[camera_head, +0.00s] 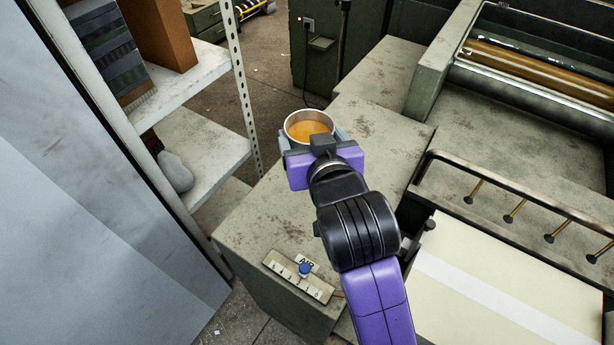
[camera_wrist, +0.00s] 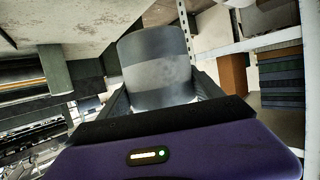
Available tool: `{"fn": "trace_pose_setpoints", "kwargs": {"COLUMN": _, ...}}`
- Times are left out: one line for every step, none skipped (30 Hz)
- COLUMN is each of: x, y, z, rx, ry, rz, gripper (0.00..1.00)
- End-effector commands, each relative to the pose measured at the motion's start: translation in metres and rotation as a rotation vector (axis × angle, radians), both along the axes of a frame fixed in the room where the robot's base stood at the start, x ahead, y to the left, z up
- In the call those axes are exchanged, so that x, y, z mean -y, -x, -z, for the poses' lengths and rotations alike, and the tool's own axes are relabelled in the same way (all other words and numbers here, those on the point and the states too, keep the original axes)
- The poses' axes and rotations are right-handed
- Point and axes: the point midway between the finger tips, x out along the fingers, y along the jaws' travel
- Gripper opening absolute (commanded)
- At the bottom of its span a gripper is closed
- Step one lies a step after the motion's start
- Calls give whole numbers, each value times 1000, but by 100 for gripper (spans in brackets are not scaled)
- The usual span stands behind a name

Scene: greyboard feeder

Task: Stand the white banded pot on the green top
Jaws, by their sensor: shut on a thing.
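The banded pot (camera_head: 306,117) is a round, open-topped vessel with a pale rim and orange-brown contents. In the wrist view the pot (camera_wrist: 158,72) shows a grey side with a paler band around it. My gripper (camera_head: 312,135) is shut on the pot, with one finger on each side of it. The pot looks upright in the head view. The worn grey-green top (camera_head: 262,222) of the feeder's side cabinet spreads below and around my gripper. The pot is seen near this top's far left edge. I cannot tell whether its base touches the top; my gripper hides that part.
A metal shelf rack (camera_head: 205,150) stands close on the left, with its upright post near the pot. An air control panel (camera_head: 298,276) with a blue knob is on the cabinet's near end. A rail (camera_head: 520,187) and paper stack (camera_head: 490,285) lie on the right.

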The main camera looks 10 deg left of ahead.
Motion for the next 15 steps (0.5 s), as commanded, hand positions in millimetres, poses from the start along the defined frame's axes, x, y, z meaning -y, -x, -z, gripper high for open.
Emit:
{"fn": "trace_pose_setpoints", "kwargs": {"x": 0, "y": 1, "z": 13, "rx": -1, "ry": 0, "rz": 0, "gripper": 6}}
{"fn": "trace_pose_setpoints", "kwargs": {"x": 0, "y": 1, "z": 21, "rx": -3, "ry": 0, "rz": 0, "gripper": 6}}
{"fn": "trace_pose_setpoints", "kwargs": {"x": 0, "y": 1, "z": 29, "rx": -2, "ry": 1, "rz": 0, "gripper": 6}}
{"fn": "trace_pose_setpoints", "kwargs": {"x": 0, "y": 1, "z": 36, "rx": -2, "ry": 1, "rz": -1, "gripper": 6}}
{"fn": "trace_pose_setpoints", "kwargs": {"x": 0, "y": 1, "z": 43, "rx": -2, "ry": 1, "rz": -1, "gripper": 6}}
{"fn": "trace_pose_setpoints", "kwargs": {"x": 0, "y": 1, "z": 51, "rx": -1, "ry": 0, "rz": 0, "gripper": 6}}
{"fn": "trace_pose_setpoints", "kwargs": {"x": 0, "y": 0, "z": 57, "rx": -1, "ry": 0, "rz": 0, "gripper": 6}}
{"fn": "trace_pose_setpoints", "kwargs": {"x": 0, "y": 0, "z": 62, "rx": 0, "ry": 0, "rz": 0, "gripper": 6}}
{"fn": "trace_pose_setpoints", "kwargs": {"x": 0, "y": 0, "z": 68, "rx": 1, "ry": 0, "rz": 0, "gripper": 6}}
{"fn": "trace_pose_setpoints", "kwargs": {"x": 0, "y": 0, "z": 72, "rx": 2, "ry": -1, "rz": 0, "gripper": 6}}
{"fn": "trace_pose_setpoints", "kwargs": {"x": 0, "y": 0, "z": 75, "rx": 2, "ry": -1, "rz": 0, "gripper": 6}}
{"fn": "trace_pose_setpoints", "kwargs": {"x": 0, "y": 0, "z": 78, "rx": 3, "ry": 0, "rz": 0, "gripper": 6}}
{"fn": "trace_pose_setpoints", "kwargs": {"x": 0, "y": 0, "z": 80, "rx": 4, "ry": -2, "rz": 0, "gripper": 6}}
{"fn": "trace_pose_setpoints", "kwargs": {"x": 0, "y": 0, "z": 81, "rx": 5, "ry": -1, "rz": 0, "gripper": 6}}
{"fn": "trace_pose_setpoints", "kwargs": {"x": 0, "y": 0, "z": 83, "rx": 4, "ry": -2, "rz": 0, "gripper": 6}}
